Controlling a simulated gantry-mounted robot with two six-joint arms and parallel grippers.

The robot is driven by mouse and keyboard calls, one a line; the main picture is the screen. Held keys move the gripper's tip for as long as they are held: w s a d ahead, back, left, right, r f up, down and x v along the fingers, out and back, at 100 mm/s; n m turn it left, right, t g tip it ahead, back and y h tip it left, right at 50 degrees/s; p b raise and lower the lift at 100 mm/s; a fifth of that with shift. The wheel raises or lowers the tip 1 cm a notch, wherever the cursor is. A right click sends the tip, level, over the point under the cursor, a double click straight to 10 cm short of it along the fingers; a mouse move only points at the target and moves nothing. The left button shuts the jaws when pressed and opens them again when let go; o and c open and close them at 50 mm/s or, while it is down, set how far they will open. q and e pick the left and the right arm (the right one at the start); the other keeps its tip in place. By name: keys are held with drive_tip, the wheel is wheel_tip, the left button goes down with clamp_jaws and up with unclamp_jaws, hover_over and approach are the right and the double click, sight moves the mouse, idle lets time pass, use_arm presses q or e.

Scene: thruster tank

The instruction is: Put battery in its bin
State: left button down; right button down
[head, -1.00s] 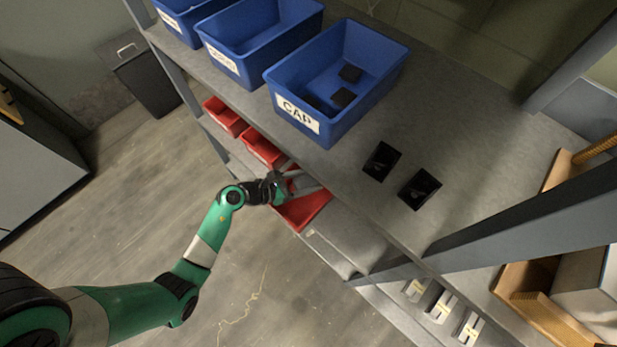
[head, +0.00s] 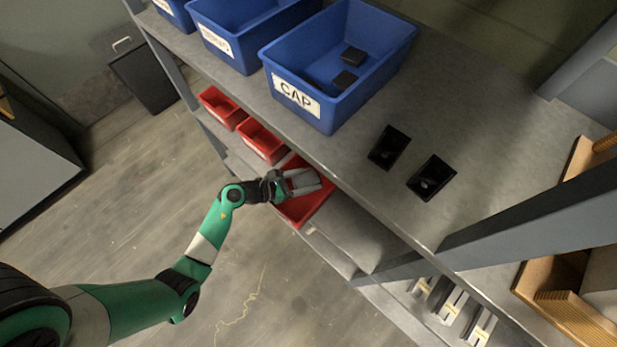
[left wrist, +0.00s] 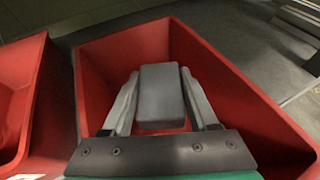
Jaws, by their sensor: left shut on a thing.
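The battery, a grey block (left wrist: 162,92), is between the fingers of my left gripper (left wrist: 161,90). In the head view my left gripper (head: 304,181) reaches over a red bin (head: 302,219) on the lower shelf, with the grey battery (head: 302,181) in its jaws. In the left wrist view the red bin (left wrist: 222,70) surrounds the gripper from below. The bin's floor shows past the battery and looks empty where visible. I cannot tell whether the battery touches the bin. My right gripper is not in view.
Two smaller red bins (head: 262,143) (head: 222,108) stand left of this bin. The upper shelf (head: 345,165) lies close beside the gripper and carries a blue CAP bin (head: 318,115) and two black parts (head: 389,148) (head: 432,178). Open floor lies left.

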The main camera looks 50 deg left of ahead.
use_arm(q)
drive_tip(key=shift+c, duration=0.8)
unclamp_jaws()
drive_tip(key=shift+r, duration=0.3)
drive_tip(key=shift+r+p, duration=0.65)
drive_tip(key=shift+p, duration=0.05)
drive_tip(key=p+v, duration=0.4)
drive_tip(key=v, duration=0.7)
drive_tip(key=shift+s+a+f, duration=0.2)
drive_tip(key=shift+s, duration=0.25)
